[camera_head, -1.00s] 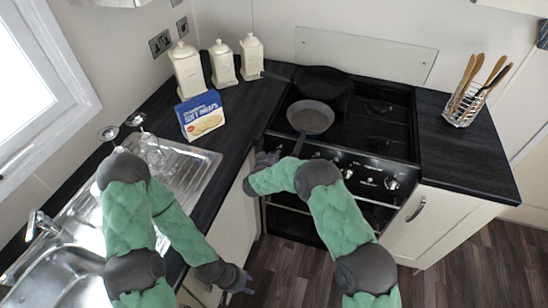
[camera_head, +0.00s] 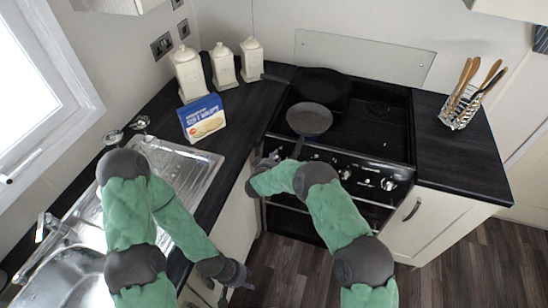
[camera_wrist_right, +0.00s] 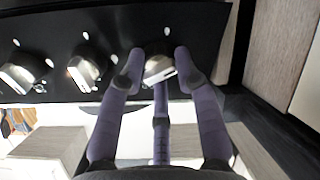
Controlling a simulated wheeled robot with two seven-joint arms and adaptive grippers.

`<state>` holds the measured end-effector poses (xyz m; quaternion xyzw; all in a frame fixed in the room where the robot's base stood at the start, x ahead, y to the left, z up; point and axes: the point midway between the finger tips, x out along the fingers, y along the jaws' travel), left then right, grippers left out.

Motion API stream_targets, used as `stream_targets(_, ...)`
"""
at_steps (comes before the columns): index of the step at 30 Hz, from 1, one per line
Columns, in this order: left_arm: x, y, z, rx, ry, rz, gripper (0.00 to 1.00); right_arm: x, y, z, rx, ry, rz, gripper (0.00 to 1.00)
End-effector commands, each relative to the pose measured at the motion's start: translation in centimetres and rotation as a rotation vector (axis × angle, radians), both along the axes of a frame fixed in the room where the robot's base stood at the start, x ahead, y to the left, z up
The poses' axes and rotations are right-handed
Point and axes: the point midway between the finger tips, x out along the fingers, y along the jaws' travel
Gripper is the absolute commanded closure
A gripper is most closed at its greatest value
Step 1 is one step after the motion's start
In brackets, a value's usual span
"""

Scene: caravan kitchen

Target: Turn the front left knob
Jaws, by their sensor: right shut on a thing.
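The black stove (camera_head: 366,127) has a row of silver knobs along its front panel. My right gripper (camera_head: 268,159) is at the left end of that panel in the head view, where it covers the front left knob. In the right wrist view my right gripper (camera_wrist_right: 155,68) is shut on a silver knob (camera_wrist_right: 160,66), with fingers on either side of it. Two more knobs (camera_wrist_right: 86,70) show to its left in that view, untouched. My left gripper (camera_head: 238,274) hangs low in front of the counter, away from the stove; its finger opening is too small to judge.
A frying pan (camera_head: 309,119) stands on the hob, its handle (camera_head: 298,149) pointing toward my right arm. A blue box (camera_head: 202,117) and white canisters (camera_head: 223,66) stand on the left counter beside the sink (camera_head: 186,166). A utensil holder (camera_head: 459,111) stands on the right counter.

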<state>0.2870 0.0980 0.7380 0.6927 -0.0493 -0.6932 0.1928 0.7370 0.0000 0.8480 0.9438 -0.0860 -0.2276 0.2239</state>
Motion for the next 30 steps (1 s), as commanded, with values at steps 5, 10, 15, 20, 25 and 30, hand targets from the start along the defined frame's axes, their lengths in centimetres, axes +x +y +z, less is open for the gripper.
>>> stream_targets(5,0.0,0.0,0.51,0.0,0.0,0.0,0.6,0.47,0.13,0.83,-0.066,0.007,0.034,1.0)
stream_targets(10,-0.01,-0.01,0.67,0.0,0.0,0.0,0.6,0.49,0.17,0.82,-0.1,0.017,0.052,1.0)
stream_targets(15,-0.01,0.0,0.69,0.0,0.0,0.0,0.6,0.52,0.2,0.83,-0.111,0.019,0.057,1.0)
stream_targets(20,-0.02,0.0,0.68,0.0,0.0,0.0,0.6,0.54,0.21,0.87,-0.111,0.018,0.058,1.0)
stream_targets(25,-0.01,0.0,0.69,0.0,0.0,0.0,0.6,0.56,0.24,0.92,-0.11,0.017,0.058,0.56)
stream_targets(30,-0.01,0.0,0.68,0.0,0.0,0.0,0.6,0.37,0.18,0.61,-0.11,0.024,0.057,0.44)
